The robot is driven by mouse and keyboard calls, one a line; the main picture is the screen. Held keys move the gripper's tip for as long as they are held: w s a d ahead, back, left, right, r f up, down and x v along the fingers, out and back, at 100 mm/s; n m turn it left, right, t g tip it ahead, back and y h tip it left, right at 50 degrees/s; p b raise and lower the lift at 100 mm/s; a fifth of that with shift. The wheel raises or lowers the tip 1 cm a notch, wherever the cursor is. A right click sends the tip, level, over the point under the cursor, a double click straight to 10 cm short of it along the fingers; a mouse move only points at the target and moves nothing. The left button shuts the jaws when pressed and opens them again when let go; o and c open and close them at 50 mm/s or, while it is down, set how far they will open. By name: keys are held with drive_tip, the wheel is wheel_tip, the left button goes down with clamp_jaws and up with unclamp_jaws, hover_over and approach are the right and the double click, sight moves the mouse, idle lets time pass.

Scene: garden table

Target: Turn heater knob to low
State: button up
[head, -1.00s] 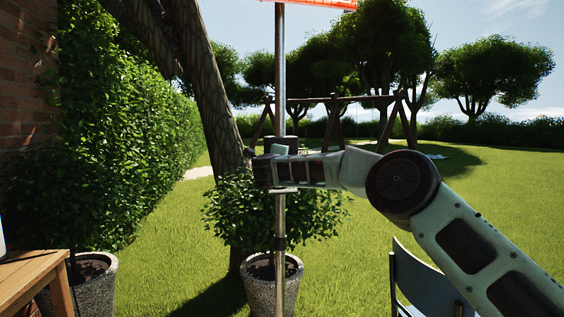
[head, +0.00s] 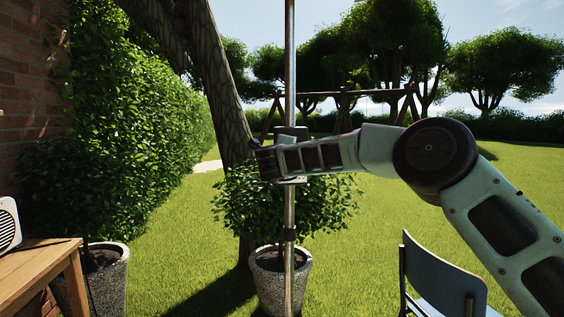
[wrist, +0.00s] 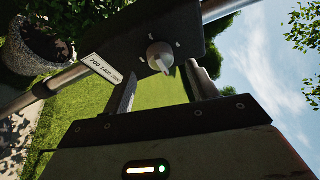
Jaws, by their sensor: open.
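The heater's metal pole (head: 290,60) stands upright in the head view, with a dark control box (head: 291,132) on it, partly hidden behind my arm. In the wrist view the dark box (wrist: 188,28) carries a light grey round knob (wrist: 159,54) with a raised grip and small marks around it. A white label (wrist: 102,69) with numbers is beside the knob. My gripper (wrist: 163,72) is open, one finger on either side of the knob in the picture. I cannot tell whether either finger touches it. In the head view my gripper's fingers are hidden.
A potted bush (head: 272,272) stands behind the pole. A wooden table (head: 35,268) with a white slotted device (head: 8,225) is at the left. A blue-grey chair (head: 440,278) is at the lower right. Open lawn lies between and beyond.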

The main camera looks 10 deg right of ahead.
drive_tip(key=b+v, duration=0.1)
drive_tip(key=v, duration=1.2)
drive_tip(key=s+a+f+n+g+y, duration=0.1)
drive_tip(key=s+a+f+n+y, duration=0.1)
drive_tip(key=s+a+n+y, duration=0.5)
drive_tip(key=s+a+f+n+g+y, duration=0.1)
drive_tip(key=s+a+f+n+y, duration=0.2)
drive_tip(key=s+a+n+y, duration=0.45)
drive_tip(key=s+a+f+n+g, duration=0.2)
drive_tip(key=s+f+n+g, duration=0.5)
drive_tip(key=s+f+n, duration=0.4)
drive_tip(key=s+d+f+n+g+h, duration=0.3)
drive_tip(key=s+d+f+g+h, duration=0.15)
drive_tip(key=s+d, duration=0.6)
drive_tip(key=s+d+f+n+g+h, duration=0.35)
drive_tip(key=s+d+f, duration=0.35)
drive_tip(key=s, duration=0.6)
wheel_tip(320, 180, up, 17)
drive_tip(key=p, duration=1.5)
drive_tip(key=shift+d+y+p, duration=0.3)
drive_tip(key=shift+y, duration=0.15)
